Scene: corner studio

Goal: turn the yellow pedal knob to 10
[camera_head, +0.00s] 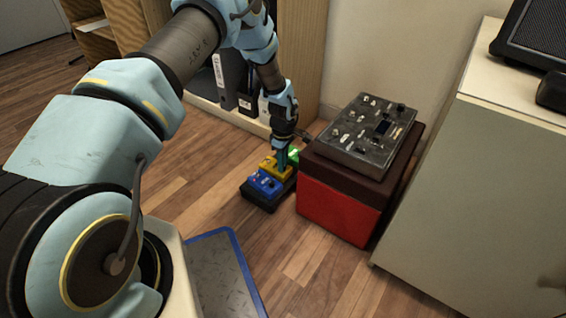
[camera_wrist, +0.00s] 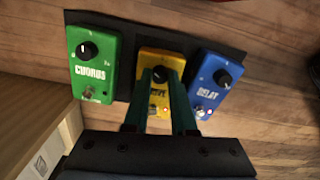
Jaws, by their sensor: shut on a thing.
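The yellow pedal (camera_head: 275,166) stands in the middle of a row of three pedals on the floor. In the wrist view the yellow pedal (camera_wrist: 155,99) has a dark knob (camera_wrist: 160,74) near its far end. My gripper (camera_head: 283,165) reaches down onto the yellow pedal. In the wrist view my gripper (camera_wrist: 160,82) has its fingertips at the knob and is shut on it. The fingers hide part of the pedal's lettering and the lower sides of the knob. I cannot read the knob's setting.
The green chorus pedal (camera_wrist: 93,64) and the blue delay pedal (camera_wrist: 213,84) flank the yellow one closely on a dark board (camera_wrist: 130,32). A red box (camera_head: 340,205) bearing a mixer (camera_head: 368,132) stands close on the right. A shelf with binders (camera_head: 225,78) is behind. Open floor lies in front.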

